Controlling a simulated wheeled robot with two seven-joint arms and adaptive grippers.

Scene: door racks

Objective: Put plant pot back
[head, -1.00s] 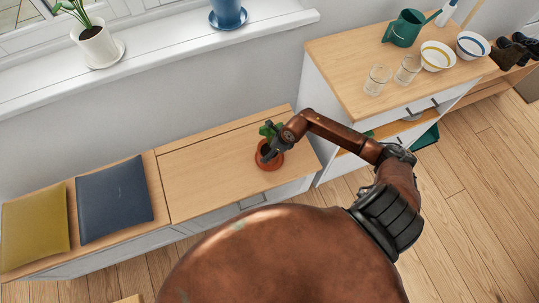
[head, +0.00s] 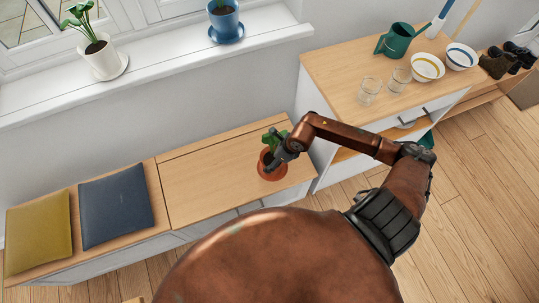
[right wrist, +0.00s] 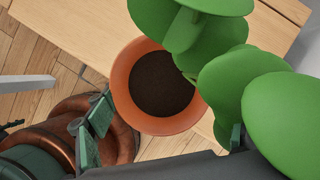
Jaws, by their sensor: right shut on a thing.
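The terracotta plant pot (head: 272,172) with a green plant is at the right end of the wooden bench top. I cannot tell whether it rests on the wood or is just above it. My right gripper (head: 277,160) is at the pot, shut on it, and partly hides it and its leaves. In the right wrist view the pot (right wrist: 122,88) shows from above, upright, with dark soil and large round leaves. One finger is at its left side; leaves partly hide the other. My left gripper is not in view.
The windowsill (head: 160,62) holds a white pot (head: 101,57) and a blue pot (head: 224,22) on saucers. A yellow cushion (head: 38,233) and a navy cushion (head: 116,206) lie on the bench's left part. Glasses, bowls and a green watering can (head: 394,42) stand on the cabinet at right.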

